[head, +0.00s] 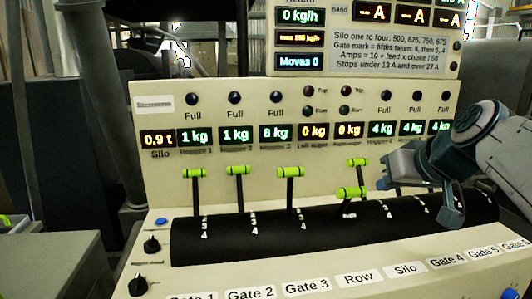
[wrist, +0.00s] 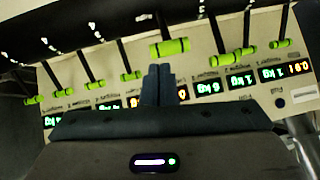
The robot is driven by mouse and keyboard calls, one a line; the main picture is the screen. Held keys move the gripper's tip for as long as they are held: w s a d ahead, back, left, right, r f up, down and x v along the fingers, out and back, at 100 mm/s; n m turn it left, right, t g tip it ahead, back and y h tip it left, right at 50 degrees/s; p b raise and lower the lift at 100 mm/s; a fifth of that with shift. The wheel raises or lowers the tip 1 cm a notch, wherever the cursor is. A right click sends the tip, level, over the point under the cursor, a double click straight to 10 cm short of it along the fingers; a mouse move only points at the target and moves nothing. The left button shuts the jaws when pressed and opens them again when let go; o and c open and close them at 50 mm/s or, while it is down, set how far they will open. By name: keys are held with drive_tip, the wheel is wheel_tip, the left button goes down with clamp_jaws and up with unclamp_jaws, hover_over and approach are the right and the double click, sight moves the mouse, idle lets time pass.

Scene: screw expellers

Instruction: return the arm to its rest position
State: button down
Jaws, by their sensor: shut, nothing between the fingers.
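My arm (head: 492,128) reaches in from the right in the head view, over the right part of the control panel. My gripper (head: 364,180) points left, close to two green lever handles. In the wrist view the two fingers of my gripper (wrist: 158,74) are together with nothing between them. Their tips are just below a green lever handle (wrist: 170,47) in the picture; I cannot tell whether they touch it. In the head view one green handle (head: 352,193) sits lower than the others, near the fingertips, and another (head: 357,162) stands just above it.
Three more green-handled levers stand to the left, at Gate 1 (head: 194,173), Gate 2 (head: 238,170) and Gate 3 (head: 291,172). They rise from a black curved cover (head: 235,240). Black knobs (head: 152,244) are at the lower left. My arm hides levers at the right.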

drive_tip(key=s+a+f+g+h+p, duration=0.2)
drive_tip(key=s+a+f+g+p, duration=0.4)
drive_tip(key=s+a+f+p, duration=0.3)
drive_tip(key=s+f+p, duration=0.1)
drive_tip(key=s+f, duration=0.2)
drive_tip(key=s, duration=0.2)
drive_tip(key=shift+a+m+g+p, duration=0.15)
drive_tip(key=shift+m+g+p, duration=0.15)
drive_tip(key=shift+m+g, duration=0.1)
